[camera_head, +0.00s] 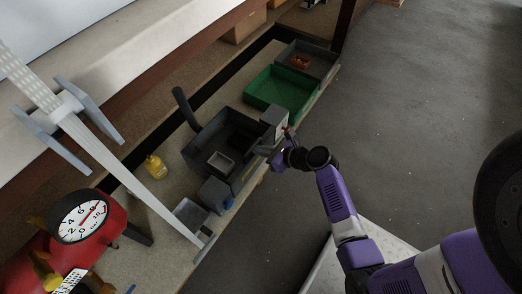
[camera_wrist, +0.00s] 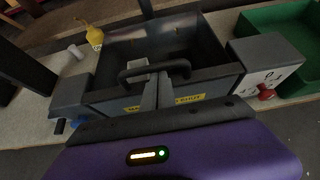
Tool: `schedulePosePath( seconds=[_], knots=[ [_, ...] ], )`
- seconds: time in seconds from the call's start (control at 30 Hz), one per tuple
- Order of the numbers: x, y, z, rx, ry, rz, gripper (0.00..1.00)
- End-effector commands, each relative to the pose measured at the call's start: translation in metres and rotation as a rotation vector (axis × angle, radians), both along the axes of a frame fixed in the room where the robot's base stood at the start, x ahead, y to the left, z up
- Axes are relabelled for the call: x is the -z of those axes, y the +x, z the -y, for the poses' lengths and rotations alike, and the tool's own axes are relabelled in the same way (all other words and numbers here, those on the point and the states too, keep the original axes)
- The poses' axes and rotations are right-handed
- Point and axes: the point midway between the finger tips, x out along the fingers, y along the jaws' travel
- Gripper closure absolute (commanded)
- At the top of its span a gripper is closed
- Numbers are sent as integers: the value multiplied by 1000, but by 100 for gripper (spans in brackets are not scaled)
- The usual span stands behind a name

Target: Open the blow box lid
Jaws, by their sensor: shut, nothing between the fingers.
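The blow box (camera_head: 196,152) is a dark grey box on the bench in the head view. I see into its dark interior, where a small light-framed rectangular part (camera_head: 221,163) shows. In the wrist view the blow box (camera_wrist: 205,50) fills the upper middle. A dark bar handle (camera_wrist: 128,73) runs along its near side above yellow labels (camera_wrist: 190,99), partly hidden by my fingers. My gripper (camera_wrist: 157,80) is shut and empty, its fingertips at the handle's middle; I cannot tell whether they touch it. In the head view my gripper (camera_head: 268,151) is at the box's near edge. I cannot make out a separate lid.
Grey housings flank the box, one with a red knob (camera_wrist: 266,92), one with a blue knob (camera_head: 229,203). A green tray (camera_head: 262,101), a yellow bottle (camera_head: 155,166) and a red tank with gauge (camera_head: 83,222) stand on the bench.

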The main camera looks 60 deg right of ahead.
Motion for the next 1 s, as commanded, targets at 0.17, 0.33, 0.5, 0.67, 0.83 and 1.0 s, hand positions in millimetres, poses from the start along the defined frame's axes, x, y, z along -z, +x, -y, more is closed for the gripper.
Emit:
schedulePosePath(
  seconds=[0.17, 0.33, 0.5, 0.67, 0.83, 1.0],
  knots=[
    [-3, 0, 0, 0, 0, -6, 100],
    [-13, 1, 0, -1, 0, -27, 100],
    [-28, 4, 0, -1, -4, -66, 100],
    [-43, 7, -1, -2, -5, -117, 100],
    [-57, 12, -1, -1, -7, -175, 100],
    [-71, 17, -1, -2, -9, -233, 100]
  ],
)
